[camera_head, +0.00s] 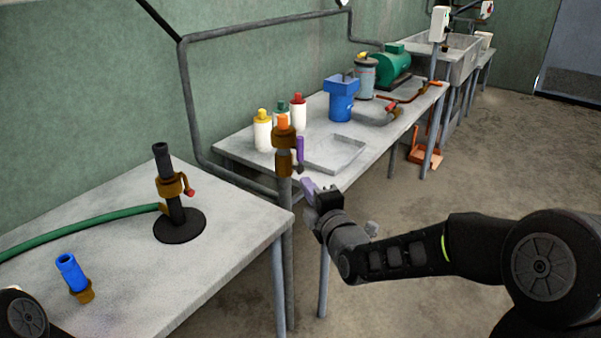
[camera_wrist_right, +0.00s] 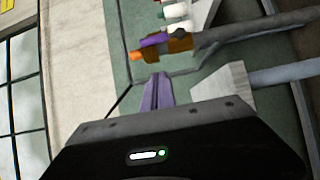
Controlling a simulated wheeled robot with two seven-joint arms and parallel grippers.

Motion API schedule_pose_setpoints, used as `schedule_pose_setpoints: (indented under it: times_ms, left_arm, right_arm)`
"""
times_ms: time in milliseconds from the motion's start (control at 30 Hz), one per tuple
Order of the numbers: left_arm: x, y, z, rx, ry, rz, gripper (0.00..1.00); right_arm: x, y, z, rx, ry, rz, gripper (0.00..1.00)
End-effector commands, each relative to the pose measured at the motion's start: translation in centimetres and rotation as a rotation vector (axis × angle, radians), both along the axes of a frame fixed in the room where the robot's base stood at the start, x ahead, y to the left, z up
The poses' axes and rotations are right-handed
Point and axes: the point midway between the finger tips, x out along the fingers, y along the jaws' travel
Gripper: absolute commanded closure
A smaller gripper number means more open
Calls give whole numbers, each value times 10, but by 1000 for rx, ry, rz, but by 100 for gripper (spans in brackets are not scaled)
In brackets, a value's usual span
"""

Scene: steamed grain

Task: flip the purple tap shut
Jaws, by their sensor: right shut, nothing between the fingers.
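The purple tap (camera_head: 300,148) is a lever on a brass fitting (camera_head: 284,160) with an orange top, on a grey standpipe between the two tables. The lever stands roughly upright beside the fitting. The purple lever (camera_wrist_right: 154,40) and brass body (camera_wrist_right: 180,44) also show in the right wrist view, just ahead of the fingertips. My right gripper (camera_head: 309,190) is shut and empty, a little below and right of the lever. Its closed fingers (camera_wrist_right: 157,92) point at the tap, seemingly with a small gap. My left gripper is out of view.
The near table (camera_head: 120,290) holds a black-based stand (camera_head: 180,228) with a red-tipped tap, a green hose (camera_head: 80,230) and a blue fitting (camera_head: 72,272). The far table holds bottles, a tray (camera_head: 338,153) and a blue container (camera_head: 341,100). Floor at right is free.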

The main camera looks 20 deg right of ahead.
Motion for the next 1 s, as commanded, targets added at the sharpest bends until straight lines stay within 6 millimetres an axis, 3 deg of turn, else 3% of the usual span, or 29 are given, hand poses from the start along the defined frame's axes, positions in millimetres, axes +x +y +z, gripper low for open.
schedule_pose_setpoints:
  times_ms: [367, 567, 767, 1000]
  left_arm:
    - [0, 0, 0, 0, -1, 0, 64]
    - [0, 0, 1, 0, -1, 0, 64]
    - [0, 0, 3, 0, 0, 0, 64]
    - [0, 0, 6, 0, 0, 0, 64]
  right_arm:
    - [1, -1, 4, -18, -11, -1, 100]
    - [12, 0, 4, -17, -10, -1, 100]
    - [41, 3, 3, -17, -9, -2, 100]
    - [90, 8, 3, -17, -9, -1, 100]
